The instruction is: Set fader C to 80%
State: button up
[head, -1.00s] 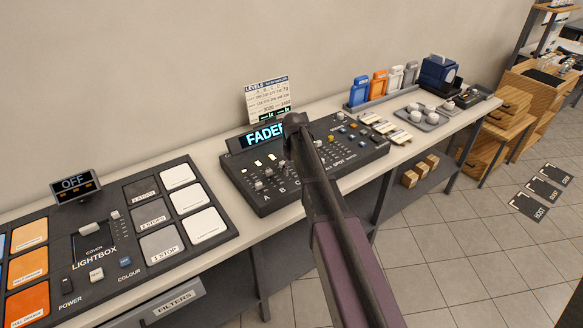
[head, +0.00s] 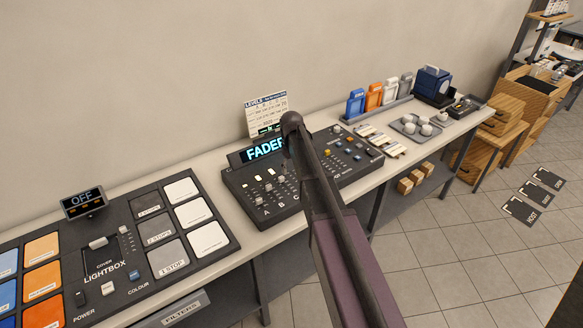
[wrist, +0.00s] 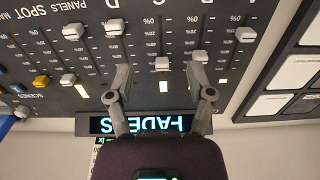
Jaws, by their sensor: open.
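The dark fader console (head: 264,216) stands on the bench, and my arm hides part of it in the head view. In the wrist view the console is upside down. Fader C (wrist: 162,63), a pale cap, is well up its scale toward the display; its exact mark is unclear. My gripper (wrist: 159,80) is open, with its fingers spread either side of C's line, apart from the cap. Fader B (wrist: 201,56) is close to the right finger. Fader D (wrist: 115,28) and fader A (wrist: 246,34) are nearer the 0% end. My gripper is hidden in the head view.
A lit display (head: 262,149) reading "FADE…" stands at the console's back, below a levels card (head: 266,112). A lightbox panel (head: 115,255) is on the left. Small cards (head: 380,141) and a grey tray (head: 419,136) are on the right.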

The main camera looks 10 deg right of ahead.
jog(key=s+f+m+b, duration=0.2)
jog(key=s+f+b, duration=0.2)
jog(key=s, duration=0.8)
jog(key=s+f+m+b, duration=0.2)
jog(key=s+f+b, duration=0.1)
jog(key=s, duration=0.9)
jog(key=shift+s+f+b, duration=0.4)
jog(key=shift+b, duration=0.3)
jog(key=shift+s+m, duration=0.3)
jog(key=shift+s, duration=0.7)
dwell(1.3)
